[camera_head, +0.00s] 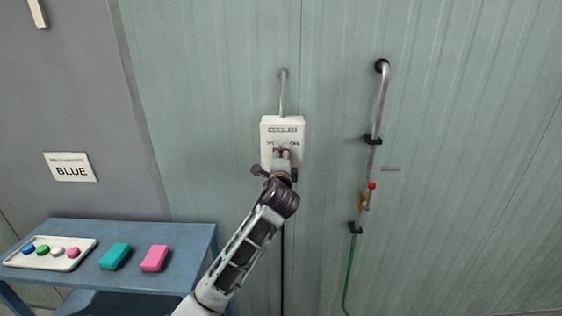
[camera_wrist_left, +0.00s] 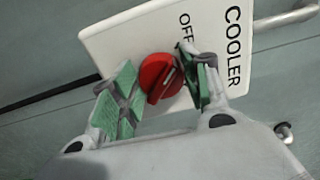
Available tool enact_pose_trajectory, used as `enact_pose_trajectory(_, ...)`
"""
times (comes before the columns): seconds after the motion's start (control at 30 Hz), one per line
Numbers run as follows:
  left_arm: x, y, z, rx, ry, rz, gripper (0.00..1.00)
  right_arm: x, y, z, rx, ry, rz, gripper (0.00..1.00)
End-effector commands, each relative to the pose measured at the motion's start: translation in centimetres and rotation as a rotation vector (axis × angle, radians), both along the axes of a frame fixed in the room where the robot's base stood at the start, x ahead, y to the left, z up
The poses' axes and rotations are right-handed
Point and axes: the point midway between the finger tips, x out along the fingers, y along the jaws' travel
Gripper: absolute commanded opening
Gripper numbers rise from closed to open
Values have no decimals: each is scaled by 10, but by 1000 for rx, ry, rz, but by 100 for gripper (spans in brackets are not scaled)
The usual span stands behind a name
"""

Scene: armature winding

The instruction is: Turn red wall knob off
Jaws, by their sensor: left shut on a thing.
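A red knob (camera_wrist_left: 160,79) sits on a white wall box (camera_head: 283,127) marked COOLER. In the left wrist view the box (camera_wrist_left: 120,38) also shows the word OFF beside the knob. My left gripper (camera_head: 283,154) is at the knob, and its green-padded fingers (camera_wrist_left: 160,90) are on either side of it, shut on it. In the head view the gripper hides most of the knob. The knob has a dark slot line across its face. My right gripper is not in view.
A pipe with a small red-handled valve (camera_head: 371,186) runs down the wall to the right. A blue table (camera_head: 185,237) at lower left holds a white tray (camera_head: 20,262), a teal block (camera_head: 114,256) and a pink block (camera_head: 154,258). A BLUE sign (camera_head: 71,168) hangs above it.

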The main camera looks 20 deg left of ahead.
Motion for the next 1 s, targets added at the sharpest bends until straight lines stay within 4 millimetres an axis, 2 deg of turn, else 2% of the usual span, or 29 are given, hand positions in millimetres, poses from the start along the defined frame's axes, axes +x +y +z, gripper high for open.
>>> enact_pose_trajectory(0.53,0,0,-1,-39,-8,0,22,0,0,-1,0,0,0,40)
enact_pose_trajectory(0.57,0,0,-1,-39,-8,0,47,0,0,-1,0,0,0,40)
enact_pose_trajectory(0.7,0,0,-1,-38,-8,0,65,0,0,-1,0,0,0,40)
enact_pose_trajectory(1.0,0,0,-1,-37,-10,0,67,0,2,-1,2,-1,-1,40)
